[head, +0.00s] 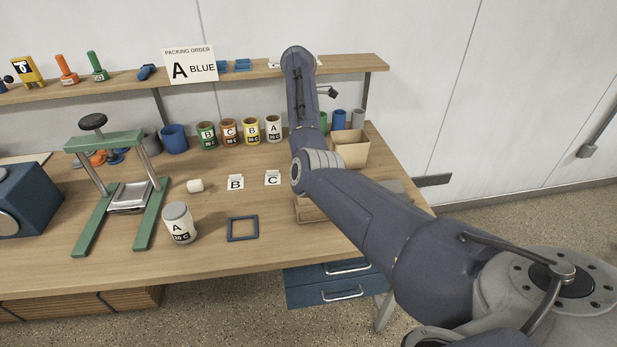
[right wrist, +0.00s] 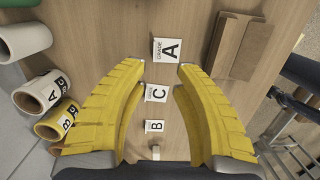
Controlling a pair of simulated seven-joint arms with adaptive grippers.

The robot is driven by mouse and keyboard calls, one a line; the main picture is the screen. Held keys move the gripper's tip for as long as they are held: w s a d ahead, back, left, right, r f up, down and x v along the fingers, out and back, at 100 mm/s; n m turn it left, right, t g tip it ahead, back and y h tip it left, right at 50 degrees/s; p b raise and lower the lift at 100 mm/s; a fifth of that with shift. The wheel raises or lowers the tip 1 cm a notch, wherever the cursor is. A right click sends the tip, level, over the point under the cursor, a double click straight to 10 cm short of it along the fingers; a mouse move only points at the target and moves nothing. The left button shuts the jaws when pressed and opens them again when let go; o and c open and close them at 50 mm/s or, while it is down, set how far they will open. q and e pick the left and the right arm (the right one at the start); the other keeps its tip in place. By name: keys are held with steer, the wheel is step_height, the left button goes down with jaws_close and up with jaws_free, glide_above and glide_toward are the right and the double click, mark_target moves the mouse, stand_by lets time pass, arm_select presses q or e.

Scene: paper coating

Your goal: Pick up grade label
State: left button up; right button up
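In the head view I see the B label (head: 236,183) and C label (head: 272,178); my right arm hides the A label. My right gripper (right wrist: 164,70) has its yellow fingers spread and empty, with the A label just beyond and between the tips. Its hand is hidden in the head view. My left gripper is not in view.
A packing order sign (head: 190,65) reads "A BLUE". Cans line the back. A wooden block (right wrist: 237,42) lies right of the label in the wrist view.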

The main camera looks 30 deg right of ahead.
steer(key=shift+n+t+y, duration=0.3)
steer(key=shift+y, duration=0.2)
steer(key=f, duration=0.5)
steer(key=w+f, duration=0.1)
steer(key=f, duration=0.4)
steer(key=a+f, duration=0.1)
steer(key=f, duration=0.4)
steer(key=shift+w+f, duration=0.15)
jaws_close()
